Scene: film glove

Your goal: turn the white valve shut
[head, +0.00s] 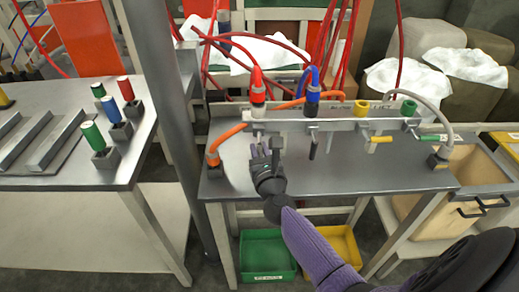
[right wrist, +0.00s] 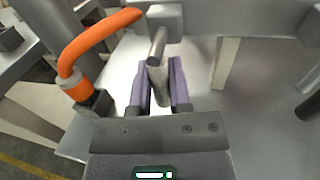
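My right gripper (head: 264,152) is at the front of the valve rail, near its left end. In the right wrist view its two purple fingers (right wrist: 160,92) stand on either side of a pale grey-white valve lever (right wrist: 158,76). The lever hangs down from a stub on the rail, and its lower end is between the fingers. The fingers look slightly apart from it; contact is hard to judge. My left gripper is not in view.
An orange hose (right wrist: 95,38) curves close on the left of the gripper. The rail (head: 350,125) also carries a yellow lever (head: 380,139) and a green lever (head: 432,138). Red and blue hose plugs rise above it. The grey bench top (head: 370,175) is clear in front.

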